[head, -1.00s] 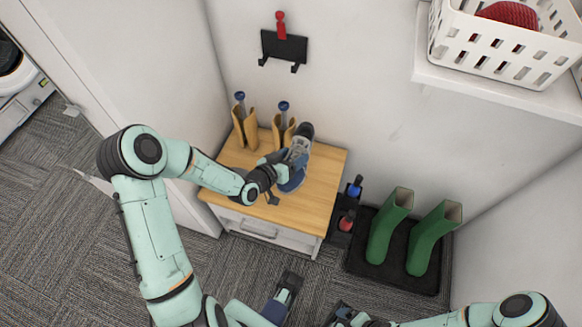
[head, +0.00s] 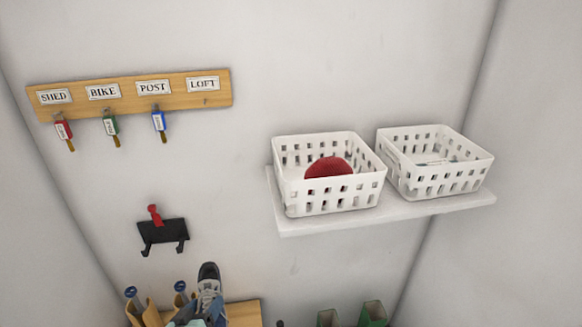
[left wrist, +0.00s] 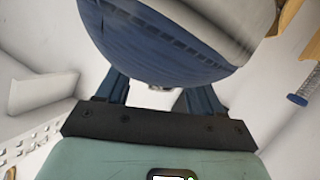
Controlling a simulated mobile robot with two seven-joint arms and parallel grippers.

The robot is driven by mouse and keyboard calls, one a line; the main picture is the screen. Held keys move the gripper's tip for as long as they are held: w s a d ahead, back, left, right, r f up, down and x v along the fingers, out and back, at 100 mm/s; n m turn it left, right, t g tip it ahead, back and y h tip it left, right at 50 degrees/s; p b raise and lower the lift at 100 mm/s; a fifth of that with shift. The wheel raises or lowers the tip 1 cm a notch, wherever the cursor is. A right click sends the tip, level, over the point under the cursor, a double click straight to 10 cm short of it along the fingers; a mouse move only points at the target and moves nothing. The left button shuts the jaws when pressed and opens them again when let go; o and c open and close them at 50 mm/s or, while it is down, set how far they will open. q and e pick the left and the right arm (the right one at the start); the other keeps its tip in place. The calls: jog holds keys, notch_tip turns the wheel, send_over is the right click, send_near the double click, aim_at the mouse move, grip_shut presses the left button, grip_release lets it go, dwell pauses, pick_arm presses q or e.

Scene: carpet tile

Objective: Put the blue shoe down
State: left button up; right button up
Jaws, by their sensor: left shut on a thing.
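The blue shoe (head: 208,288), blue and grey with pale laces, shows at the bottom of the head view with its dark end up, in front of the wooden cabinet top (head: 243,313). In the left wrist view the shoe (left wrist: 165,38) fills the top, its blue side close to the fingers. My left gripper (left wrist: 154,90) is shut on the shoe. Whether the shoe touches the cabinet top is cut off from view. My right gripper is out of view.
Wooden shoe trees (head: 150,314) with blue knobs stand left of the shoe. A black wall hook rack (head: 163,234) is above. A shelf (head: 400,216) with white baskets (head: 335,198) is at right, and a labelled key board (head: 130,91) at upper left. Green boot tops (head: 373,312) show below.

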pick_arm(q)
jog(key=w+d+r+n+y+p, duration=0.1)
jog(key=w+d+r+y+p, duration=0.1)
jog(key=d+r+p, duration=0.3)
jog(key=s+d+f+p, duration=0.1)
jog(key=s+d+f, duration=0.1)
jog(key=s+f, duration=0.2)
jog(key=shift+f+p, duration=0.35)
jog(key=shift+f, duration=0.4)
